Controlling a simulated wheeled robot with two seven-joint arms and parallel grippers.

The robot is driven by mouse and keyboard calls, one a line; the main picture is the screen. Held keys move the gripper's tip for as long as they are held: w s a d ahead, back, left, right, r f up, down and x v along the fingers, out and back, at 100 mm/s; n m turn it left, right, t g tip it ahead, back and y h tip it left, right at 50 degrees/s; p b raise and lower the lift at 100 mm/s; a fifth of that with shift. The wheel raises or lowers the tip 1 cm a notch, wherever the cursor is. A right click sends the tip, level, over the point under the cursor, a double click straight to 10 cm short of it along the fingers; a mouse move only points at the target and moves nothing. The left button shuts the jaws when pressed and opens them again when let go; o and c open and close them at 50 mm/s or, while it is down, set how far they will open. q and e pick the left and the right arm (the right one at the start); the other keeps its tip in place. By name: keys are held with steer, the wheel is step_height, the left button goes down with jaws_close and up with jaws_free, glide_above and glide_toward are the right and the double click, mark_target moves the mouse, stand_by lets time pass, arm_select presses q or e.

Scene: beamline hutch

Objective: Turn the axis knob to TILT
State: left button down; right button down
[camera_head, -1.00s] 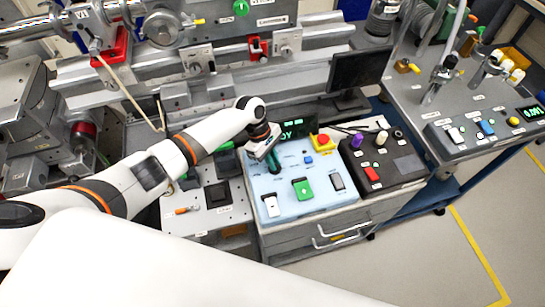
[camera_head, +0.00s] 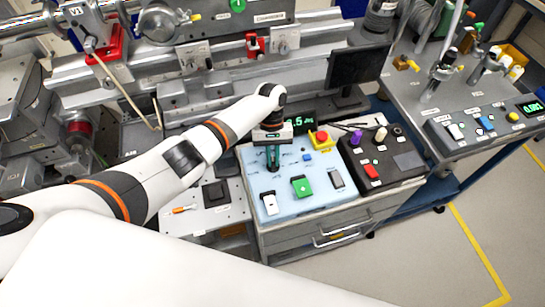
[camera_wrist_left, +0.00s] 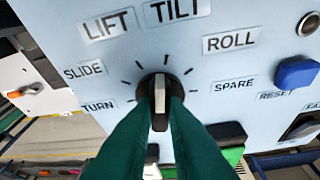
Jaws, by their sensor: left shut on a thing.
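The axis knob (camera_wrist_left: 161,88) is a round black dial with a raised ridge, on a light blue panel (camera_head: 325,188). Around it in the left wrist view are the labels TURN, SLIDE, LIFT, TILT (camera_wrist_left: 177,9), ROLL and SPARE, with tick marks. The ridge runs nearly straight up and down in that view, its upper end towards the tick below TILT; exact alignment is hard to tell. My left gripper (camera_head: 272,167) points down at the panel. Its green fingers (camera_wrist_left: 160,110) are shut on the ridge and hide part of it. My right gripper is not in view.
On the panel are a green switch (camera_head: 302,186), a white switch (camera_head: 270,204), a blue button (camera_head: 307,157) and a red emergency stop (camera_head: 322,137). A green-lit display (camera_head: 300,124) stands behind. A black control box (camera_head: 385,165) is to the right.

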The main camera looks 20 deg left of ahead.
arm_select(q)
steer(key=shift+m+y, duration=0.3)
steer(key=shift+m, duration=0.3)
steer(key=c, duration=1.4)
jaws_free()
steer(key=shift+c, duration=0.2)
steer(key=b+v, duration=0.2)
steer(key=v, duration=1)
steer(key=shift+w+b, duration=0.15)
steer(key=shift+b, duration=0.15)
steer(key=shift+d, duration=0.1)
